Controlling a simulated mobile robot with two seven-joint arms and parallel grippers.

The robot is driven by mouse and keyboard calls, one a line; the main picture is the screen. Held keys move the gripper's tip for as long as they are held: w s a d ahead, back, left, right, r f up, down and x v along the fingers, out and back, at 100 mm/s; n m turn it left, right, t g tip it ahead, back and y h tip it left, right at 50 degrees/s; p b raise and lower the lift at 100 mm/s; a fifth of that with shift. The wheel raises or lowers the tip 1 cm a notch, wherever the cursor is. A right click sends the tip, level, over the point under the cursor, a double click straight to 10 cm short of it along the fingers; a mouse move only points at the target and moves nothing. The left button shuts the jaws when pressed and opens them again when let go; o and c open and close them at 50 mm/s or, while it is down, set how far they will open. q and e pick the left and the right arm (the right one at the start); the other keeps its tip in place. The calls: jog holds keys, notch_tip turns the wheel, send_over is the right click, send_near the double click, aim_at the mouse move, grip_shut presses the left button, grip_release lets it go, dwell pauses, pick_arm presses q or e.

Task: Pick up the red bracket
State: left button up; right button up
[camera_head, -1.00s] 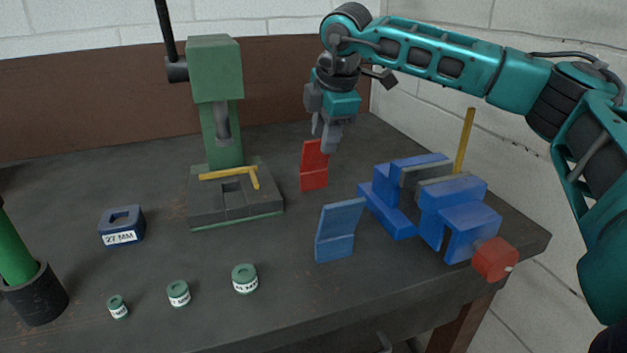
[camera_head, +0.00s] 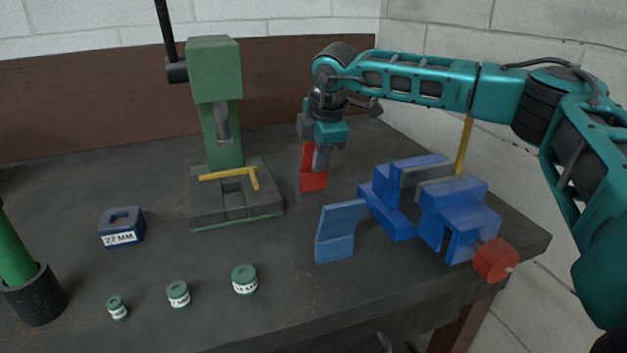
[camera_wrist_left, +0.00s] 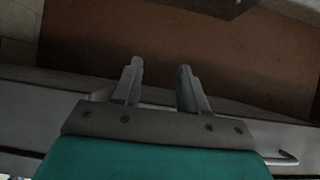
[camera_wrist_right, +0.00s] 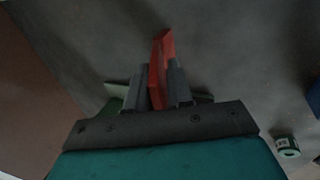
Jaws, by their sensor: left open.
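The red bracket (camera_head: 311,183) stands on the bench to the right of the green press, with its upper part partly covered by my right gripper (camera_head: 320,165). In the right wrist view the red bracket (camera_wrist_right: 163,50) rises between the two fingers of the right gripper (camera_wrist_right: 160,83). The fingers sit close on both sides of it, but I cannot tell whether they press on it. My left gripper (camera_wrist_left: 158,85) is open and empty in its wrist view, facing a brown surface. It does not show in the head view.
A blue bracket (camera_head: 338,232) stands in front of the red one. A blue vise-like fixture (camera_head: 460,217) with a red knob (camera_head: 495,260) is at right. The green press (camera_head: 215,70), a 27 MM block (camera_head: 122,228) and several small green-capped containers (camera_head: 244,279) are leftward.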

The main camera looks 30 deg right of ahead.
grip_shut()
jog(key=shift+r, duration=0.1)
dwell(0.4)
